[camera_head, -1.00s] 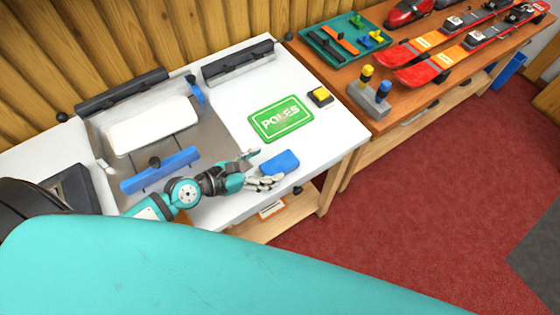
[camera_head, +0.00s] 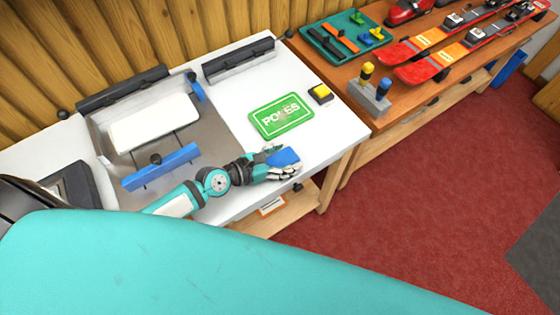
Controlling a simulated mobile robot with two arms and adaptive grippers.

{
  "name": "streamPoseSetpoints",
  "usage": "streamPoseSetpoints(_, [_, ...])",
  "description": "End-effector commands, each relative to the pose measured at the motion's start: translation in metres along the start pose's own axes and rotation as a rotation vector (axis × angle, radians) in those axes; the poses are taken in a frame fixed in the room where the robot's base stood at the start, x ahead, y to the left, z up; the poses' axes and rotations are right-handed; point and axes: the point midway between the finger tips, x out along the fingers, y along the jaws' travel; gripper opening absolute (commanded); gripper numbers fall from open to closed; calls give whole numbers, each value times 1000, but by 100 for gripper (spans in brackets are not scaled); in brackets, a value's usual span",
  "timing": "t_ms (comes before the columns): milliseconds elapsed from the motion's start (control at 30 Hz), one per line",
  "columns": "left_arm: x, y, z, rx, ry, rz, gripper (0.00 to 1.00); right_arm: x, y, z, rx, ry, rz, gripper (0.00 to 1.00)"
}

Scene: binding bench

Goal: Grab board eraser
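The board eraser, which I take to be the blue block (camera_head: 285,157), lies near the front right edge of the white bench. My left gripper (camera_head: 281,159) is at it, with one finger along its far side and the other along its near side. The gripper hides the left part of the block. Whether the fingers press on it is too small to tell. My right gripper is not in view.
A green POLES sign (camera_head: 282,117) and a yellow button box (camera_head: 320,93) lie behind the gripper. A metal tray (camera_head: 207,135) with a white block (camera_head: 153,122) and blue bar (camera_head: 160,167) is at left. The orange bench (camera_head: 345,72) holds skis (camera_head: 440,65).

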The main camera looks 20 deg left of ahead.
Motion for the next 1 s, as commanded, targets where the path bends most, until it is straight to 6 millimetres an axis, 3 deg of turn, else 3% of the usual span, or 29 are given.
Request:
streamPoseSetpoints(33, [0,0,0,0,0,0,59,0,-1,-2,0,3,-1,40])
streamPoseSetpoints(333, [0,0,0,0,1,0,20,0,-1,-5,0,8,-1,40])
streamPoseSetpoints(667, [-2,0,3,0,-1,0,19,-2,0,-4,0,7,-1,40])
streamPoseSetpoints(1000, [-18,-4,34,-3,0,-1,19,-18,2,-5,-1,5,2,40])
